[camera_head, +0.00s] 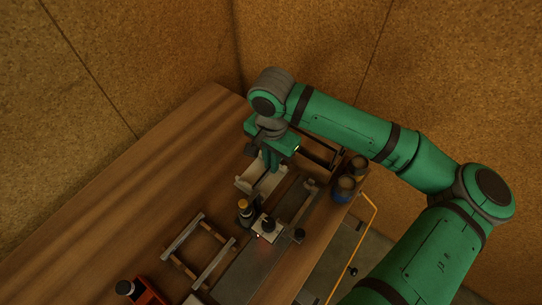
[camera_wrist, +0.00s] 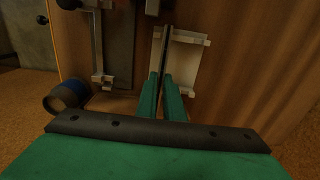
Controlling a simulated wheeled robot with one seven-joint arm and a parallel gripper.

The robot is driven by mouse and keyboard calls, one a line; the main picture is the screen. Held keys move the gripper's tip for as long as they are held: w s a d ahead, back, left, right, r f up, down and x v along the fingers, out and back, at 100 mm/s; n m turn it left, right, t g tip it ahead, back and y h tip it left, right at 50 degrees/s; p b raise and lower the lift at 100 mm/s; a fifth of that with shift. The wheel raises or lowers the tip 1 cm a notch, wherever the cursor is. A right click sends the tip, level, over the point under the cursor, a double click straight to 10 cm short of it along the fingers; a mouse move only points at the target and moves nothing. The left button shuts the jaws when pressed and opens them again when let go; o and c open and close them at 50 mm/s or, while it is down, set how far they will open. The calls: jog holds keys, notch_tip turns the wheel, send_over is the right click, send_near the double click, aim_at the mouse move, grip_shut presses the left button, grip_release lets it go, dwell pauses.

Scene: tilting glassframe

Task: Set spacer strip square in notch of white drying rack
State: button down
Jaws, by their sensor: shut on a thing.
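My gripper (camera_wrist: 162,98) is shut on the spacer strip (camera_wrist: 162,48), a thin dark strip that runs forward from between the green fingertips in the wrist view. The white drying rack (camera_wrist: 187,66) lies just right of the strip there, a pale tray-like piece with small raised ends. In the head view, my gripper (camera_head: 270,166) points down over the white drying rack (camera_head: 270,185) and hides part of it. The strip appears to run along the rack's left edge. I cannot tell whether it touches the rack or sits in a notch.
A wooden frame (camera_head: 182,235) and an orange-red holder (camera_head: 149,292) stand nearer on the bench. Bottles and a white block (camera_head: 267,228) stand near the middle. Dark blue jars (camera_head: 345,188) stand at the right edge. The bench's left side is clear (camera_head: 120,195).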

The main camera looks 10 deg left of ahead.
jog(key=shift+s+a+f, duration=0.1)
jog(key=shift+a+f, duration=0.1)
jog(key=shift+f, duration=1.1)
jog(key=shift+d, duration=0.1)
jog(key=shift+f, duration=1.15)
dwell(1.0)
jog(key=c, duration=1.8)
grip_release()
notch_tip(320, 180, up, 11)
jog(key=shift+f, duration=0.1)
